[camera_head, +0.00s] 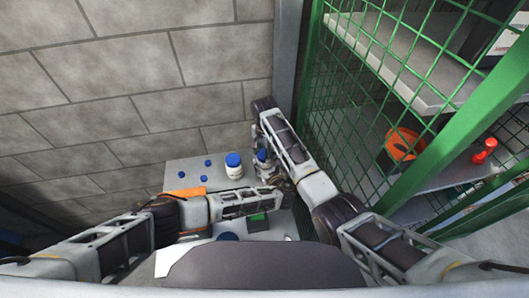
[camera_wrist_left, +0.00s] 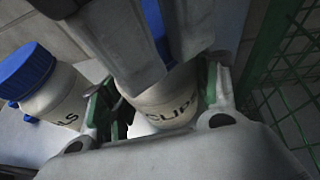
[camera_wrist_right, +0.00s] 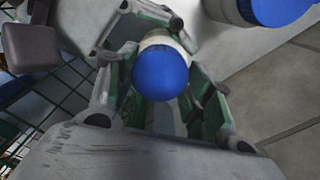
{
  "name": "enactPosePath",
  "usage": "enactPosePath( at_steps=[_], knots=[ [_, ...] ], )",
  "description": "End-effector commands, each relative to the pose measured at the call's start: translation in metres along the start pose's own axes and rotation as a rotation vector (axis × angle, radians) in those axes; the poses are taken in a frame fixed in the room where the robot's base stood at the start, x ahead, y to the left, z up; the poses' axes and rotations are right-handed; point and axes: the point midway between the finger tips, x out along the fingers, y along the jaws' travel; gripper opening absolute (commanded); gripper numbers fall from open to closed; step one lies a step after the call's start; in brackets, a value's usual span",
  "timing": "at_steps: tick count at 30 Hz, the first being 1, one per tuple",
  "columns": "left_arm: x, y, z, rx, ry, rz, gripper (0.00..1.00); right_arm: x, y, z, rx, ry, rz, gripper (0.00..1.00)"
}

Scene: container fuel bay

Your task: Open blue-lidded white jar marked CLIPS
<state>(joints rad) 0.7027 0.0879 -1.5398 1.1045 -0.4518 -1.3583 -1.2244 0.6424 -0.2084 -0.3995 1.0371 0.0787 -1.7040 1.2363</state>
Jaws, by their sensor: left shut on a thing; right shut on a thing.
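The white jar marked CLIPS (camera_wrist_left: 165,112) stands between the fingers of my left gripper (camera_wrist_left: 160,105), which is shut on its body. Its label shows in the left wrist view; its lid is mostly hidden there by my right gripper. In the right wrist view the jar's blue lid (camera_wrist_right: 160,74) sits between the green-padded fingers of my right gripper (camera_wrist_right: 163,85), which is shut on it. White jar body shows behind the lid. In the head view the jar (camera_head: 262,155) is small and partly covered by my arms. Whether the lid has turned cannot be told.
Another blue-lidded white jar (camera_head: 233,166) stands close by on the grey table (camera_head: 215,172). Several small blue objects (camera_head: 208,163) and an orange item (camera_head: 188,191) lie to the left. A green mesh cage (camera_head: 350,130) stands right; a block wall (camera_head: 150,80) is behind.

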Motion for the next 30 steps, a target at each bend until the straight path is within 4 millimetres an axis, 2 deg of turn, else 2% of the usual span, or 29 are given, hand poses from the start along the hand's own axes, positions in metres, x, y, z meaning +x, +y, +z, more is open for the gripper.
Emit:
enactPosePath(
  at_steps=[2,3,7,20,30],
  knots=[
    [0.0,0.0,-0.001,0.0,0.001,0.0,0.0,0.0,0.0,0.0,0.001,0.001,0.0,0.23],
    [0.0,0.0,-0.001,0.0,0.001,0.0,0.0,0.0,0.0,0.0,0.001,0.001,0.0,0.55],
    [0.0,0.0,-0.001,0.0,0.001,0.0,0.0,0.0,0.0,0.0,0.002,0.0,0.0,0.72],
    [0.0,0.0,-0.001,0.0,0.001,0.0,0.0,-0.003,0.0,0.0,0.002,0.0,-0.001,0.73],
    [0.0,0.0,-0.001,0.0,0.001,0.0,0.0,-0.032,-0.001,-0.001,0.003,0.001,-0.002,0.73]
  ],
)
